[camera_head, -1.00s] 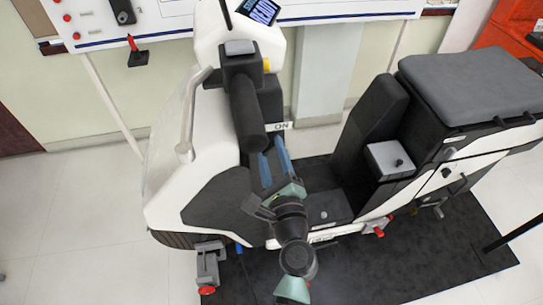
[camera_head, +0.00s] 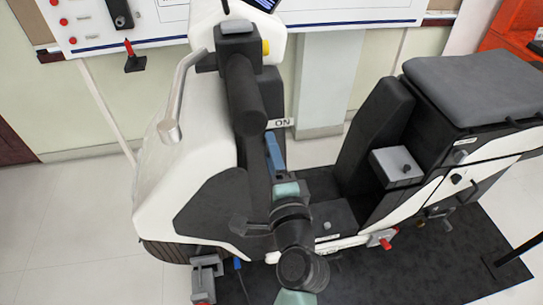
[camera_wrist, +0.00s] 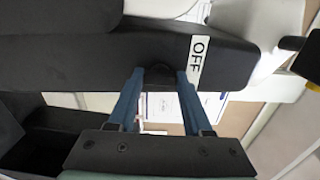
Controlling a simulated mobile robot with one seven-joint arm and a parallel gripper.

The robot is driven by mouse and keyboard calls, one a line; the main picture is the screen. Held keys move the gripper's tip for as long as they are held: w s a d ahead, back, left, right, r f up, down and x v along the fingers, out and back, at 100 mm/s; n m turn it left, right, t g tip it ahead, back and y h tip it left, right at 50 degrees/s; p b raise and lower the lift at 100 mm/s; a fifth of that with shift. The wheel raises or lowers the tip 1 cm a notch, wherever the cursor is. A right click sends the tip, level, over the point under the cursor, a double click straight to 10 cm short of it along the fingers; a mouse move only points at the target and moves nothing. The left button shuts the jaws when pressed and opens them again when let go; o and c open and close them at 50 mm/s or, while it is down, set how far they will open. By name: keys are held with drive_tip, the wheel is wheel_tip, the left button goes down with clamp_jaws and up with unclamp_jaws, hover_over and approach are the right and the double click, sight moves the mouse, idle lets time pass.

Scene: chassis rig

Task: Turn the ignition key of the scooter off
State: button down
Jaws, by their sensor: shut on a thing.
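The white and black scooter (camera_head: 190,165) stands in the head view. In the wrist view a white OFF label (camera_wrist: 198,60) is on the black panel (camera_wrist: 70,62). The ignition key (camera_wrist: 159,76) is a small dark shape on that panel, between my blue fingers, its outline hard to make out. My gripper (camera_wrist: 160,85) is shut on the key, one finger on each side. In the head view my gripper (camera_head: 274,150) reaches the column, and the key is hidden.
The scooter's black handlebar grip (camera_head: 245,95) stands above my gripper, with a grey lever (camera_head: 185,85) to its left. The grey seat (camera_head: 465,90) and black backrest are at the right. A dark mat (camera_head: 420,255) lies under the scooter. A board with red buttons stands behind.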

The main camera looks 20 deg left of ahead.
drive_tip(key=shift+n, duration=0.3)
drive_tip(key=shift+c, duration=1.6)
unclamp_jaws()
drive_tip(key=b+v, duration=0.2)
drive_tip(key=v, duration=1.1)
drive_tip(key=shift+b, duration=0.35)
